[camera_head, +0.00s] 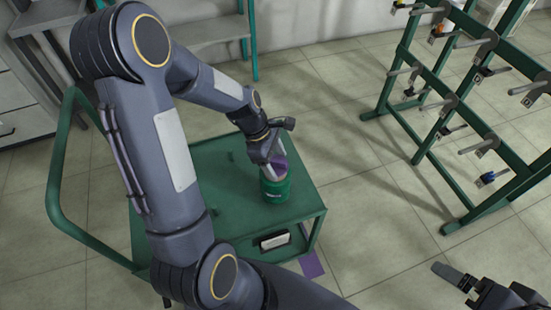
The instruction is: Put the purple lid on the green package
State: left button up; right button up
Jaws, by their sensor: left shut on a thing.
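The green package (275,190) stands upright on the green cart top (235,210), near its right side. The purple lid (280,166) is at the top of the package. My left gripper (271,160) reaches down over the package from the upper left and is shut on the purple lid. The fingers hide part of the lid, and I cannot tell whether it is seated on the package or just above it. My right gripper (463,283) is at the bottom right, away from the cart, and its jaw state is unclear.
A green rack (430,140) with several pegs stands at the right. A purple patch (312,264) is on the floor. Tiled floor lies free between cart and rack.

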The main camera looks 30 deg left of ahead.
dwell(0.4)
pick_arm(q)
jog(key=o, duration=1)
jog(key=p+v, duration=0.1)
jog(key=v, duration=0.6)
jog(key=shift+a+r, duration=0.15)
jog(key=shift+r, duration=0.15)
jog(key=shift+r, duration=0.1)
